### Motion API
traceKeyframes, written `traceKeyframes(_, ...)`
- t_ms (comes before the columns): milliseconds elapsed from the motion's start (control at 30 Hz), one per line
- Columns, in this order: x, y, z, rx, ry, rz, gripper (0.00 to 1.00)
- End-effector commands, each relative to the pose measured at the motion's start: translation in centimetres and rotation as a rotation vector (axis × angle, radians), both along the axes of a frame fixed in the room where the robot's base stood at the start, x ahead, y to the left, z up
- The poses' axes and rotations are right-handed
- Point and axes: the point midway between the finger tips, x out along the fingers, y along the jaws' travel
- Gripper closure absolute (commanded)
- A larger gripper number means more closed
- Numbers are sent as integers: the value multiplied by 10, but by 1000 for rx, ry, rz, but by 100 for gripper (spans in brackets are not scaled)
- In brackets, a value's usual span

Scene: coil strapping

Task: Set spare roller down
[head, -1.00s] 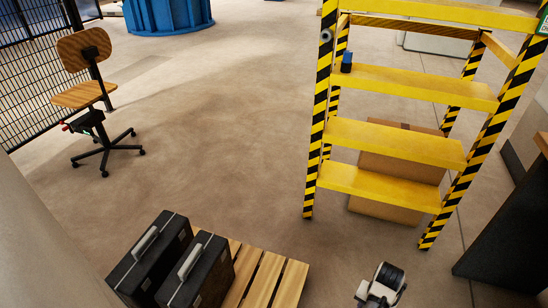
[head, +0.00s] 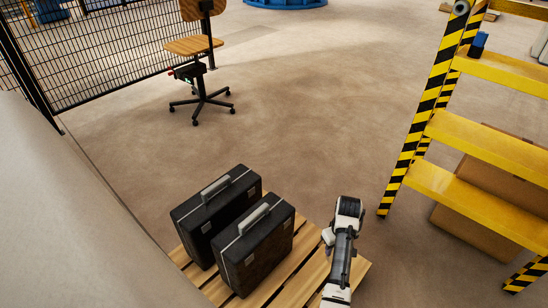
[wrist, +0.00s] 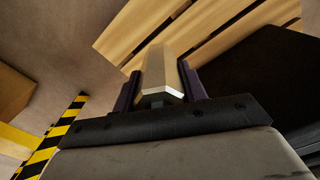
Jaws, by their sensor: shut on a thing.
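In the wrist view, my gripper (wrist: 158,68) has its two dark fingers on either side of a pale, tan, elongated piece (wrist: 164,78), which I take to be the spare roller. It is shut on this piece, whose far end points toward the wooden pallet (wrist: 225,28). Whether the piece touches the pallet cannot be told.
Two black cases (head: 220,205) (head: 258,258) stand on the pallet's left part. A yellow shelf rack (head: 485,137) with striped posts stands at the right, with a brown box (head: 470,205) behind it. A swivel chair (head: 195,45) stands at the back by a mesh fence (head: 110,50). Open floor lies between.

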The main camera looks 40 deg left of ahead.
Motion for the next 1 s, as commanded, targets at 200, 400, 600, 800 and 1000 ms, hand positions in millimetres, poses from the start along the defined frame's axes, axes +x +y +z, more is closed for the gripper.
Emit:
traceKeyframes(200,1,16,-3,-3,-2,90,97)
traceKeyframes(400,0,15,-38,-5,3,87,97)
traceKeyframes(600,0,14,-90,-5,1,85,97)
traceKeyframes(800,1,14,-138,-4,0,84,97)
traceKeyframes(1000,1,15,-161,-3,-2,85,97)
